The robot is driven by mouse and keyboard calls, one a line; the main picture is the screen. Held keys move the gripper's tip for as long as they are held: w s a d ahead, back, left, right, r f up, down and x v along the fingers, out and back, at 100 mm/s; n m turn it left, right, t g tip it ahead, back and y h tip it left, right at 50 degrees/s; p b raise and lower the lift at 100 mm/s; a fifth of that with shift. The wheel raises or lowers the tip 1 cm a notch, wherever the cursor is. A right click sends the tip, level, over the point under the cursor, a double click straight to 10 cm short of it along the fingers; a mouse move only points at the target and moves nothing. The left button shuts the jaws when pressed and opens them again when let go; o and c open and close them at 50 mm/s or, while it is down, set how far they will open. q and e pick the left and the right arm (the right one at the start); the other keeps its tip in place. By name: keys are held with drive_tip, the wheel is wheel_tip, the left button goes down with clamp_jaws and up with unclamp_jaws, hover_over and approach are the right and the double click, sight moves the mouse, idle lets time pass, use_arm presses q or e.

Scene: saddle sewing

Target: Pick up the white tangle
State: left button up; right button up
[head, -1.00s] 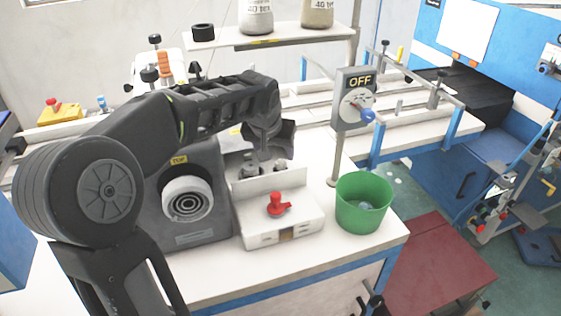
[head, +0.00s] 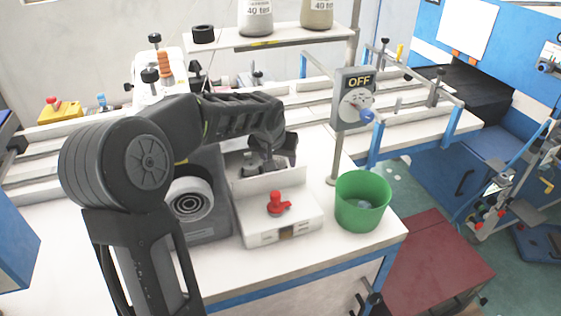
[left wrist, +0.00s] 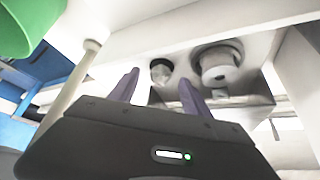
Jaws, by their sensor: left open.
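My left gripper (head: 268,160) is over the white box with the upright plate (head: 270,182) on the table, its fingers partly behind that plate. In the left wrist view the two fingers (left wrist: 160,82) stand apart with a gap between them. A small, pale grey, rounded thing (left wrist: 161,68) shows beyond that gap, with no contact visible. It may be the white tangle, but blur keeps me from telling. A larger white spool-like part (left wrist: 217,63) is beside it, to the right. My right gripper is not in view.
A red knob (head: 276,203) is on the box's front. A green bin (head: 362,215) stands at the table's right corner, near the post with the OFF sign (head: 355,98). A shelf with thread cones (head: 256,15) is behind. White tabletop (head: 225,270) is clear in front.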

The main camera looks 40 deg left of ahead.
use_arm(q)
drive_tip(key=shift+x, duration=0.8)
drive_tip(key=shift+c, duration=0.2)
clamp_jaws()
